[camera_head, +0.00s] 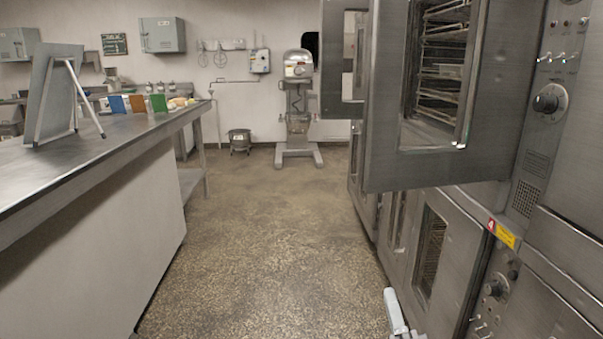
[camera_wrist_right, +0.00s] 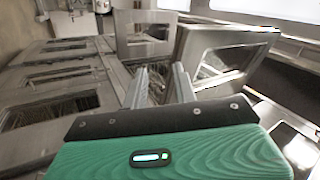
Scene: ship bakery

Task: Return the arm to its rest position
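My right gripper (camera_head: 393,305) shows at the bottom of the head view, low beside the lower oven doors, with only a small part in frame. In the right wrist view its two grey fingers (camera_wrist_right: 161,86) stand apart with nothing between them, so it is open and empty. The green wrist housing (camera_wrist_right: 170,155) fills the bottom of that view. My left gripper is in neither view.
A bank of steel ovens lines the right. An upper oven door (camera_head: 382,150) stands open into the aisle. A steel counter (camera_head: 95,150) runs along the left. The speckled floor (camera_head: 270,240) between is clear back to a mixer (camera_head: 298,100).

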